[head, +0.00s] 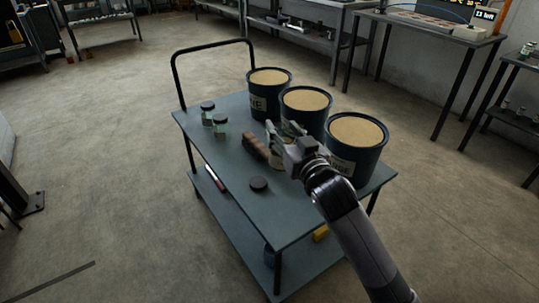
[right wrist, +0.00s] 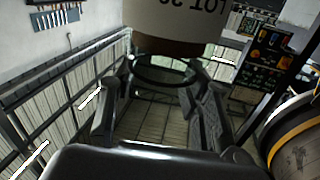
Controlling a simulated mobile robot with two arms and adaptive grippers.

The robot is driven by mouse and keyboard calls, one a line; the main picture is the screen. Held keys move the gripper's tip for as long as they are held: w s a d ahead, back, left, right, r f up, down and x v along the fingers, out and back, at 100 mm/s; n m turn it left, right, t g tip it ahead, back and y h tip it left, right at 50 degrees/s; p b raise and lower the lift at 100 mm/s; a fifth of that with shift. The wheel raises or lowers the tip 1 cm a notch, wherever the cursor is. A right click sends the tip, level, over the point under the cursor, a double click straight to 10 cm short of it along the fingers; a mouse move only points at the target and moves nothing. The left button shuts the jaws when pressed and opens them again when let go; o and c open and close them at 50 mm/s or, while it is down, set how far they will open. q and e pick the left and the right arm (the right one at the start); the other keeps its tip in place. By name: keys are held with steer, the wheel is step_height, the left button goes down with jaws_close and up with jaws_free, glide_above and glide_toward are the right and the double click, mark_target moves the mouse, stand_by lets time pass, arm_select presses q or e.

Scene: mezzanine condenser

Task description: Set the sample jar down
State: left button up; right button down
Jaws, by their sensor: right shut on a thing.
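My right gripper (head: 287,138) is over the cart top, in front of the dark bins. It is shut on the sample jar, whose pale label (right wrist: 190,20) with "LOT" lettering fills the top of the right wrist view. There the lettering is upside down, and a brown band and dark glass end show below the label. In the head view a pale part of the jar (head: 274,154) shows beside the fingers, largely hidden. Whether it touches the cart top (head: 225,165) I cannot tell. My left gripper is not in view.
Three dark bins of tan grain (head: 269,77) stand along the cart's far right side. A brown object (head: 254,147) is close to the gripper. A round black lid (head: 259,184) lies in front; cart top around it is clear.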

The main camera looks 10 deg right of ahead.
mark_target(288, 134)
steer(key=w+f+b, duration=0.1)
steer(key=b, duration=0.1)
steer(key=w+d+b, duration=0.1)
steer(key=w+b, duration=0.1)
steer(key=w+f+b, duration=0.1)
steer(key=w+b, duration=0.1)
steer(key=shift+d+f, duration=0.3)
arm_select(q)
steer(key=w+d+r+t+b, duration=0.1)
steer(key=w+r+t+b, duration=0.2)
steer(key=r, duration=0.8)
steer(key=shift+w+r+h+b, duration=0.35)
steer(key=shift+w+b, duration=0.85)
steer(key=shift+b, duration=0.75)
arm_select(e)
step_height(288, 134, down, 19)
steer(key=w, duration=0.1)
steer(key=shift+d, duration=0.25)
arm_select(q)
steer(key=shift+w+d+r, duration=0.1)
arm_select(e)
steer(key=shift+f, duration=0.25)
steer(key=c, duration=0.9)
jaws_free()
steer(key=shift+o, duration=0.2)
steer(key=shift+s+r, duration=0.1)
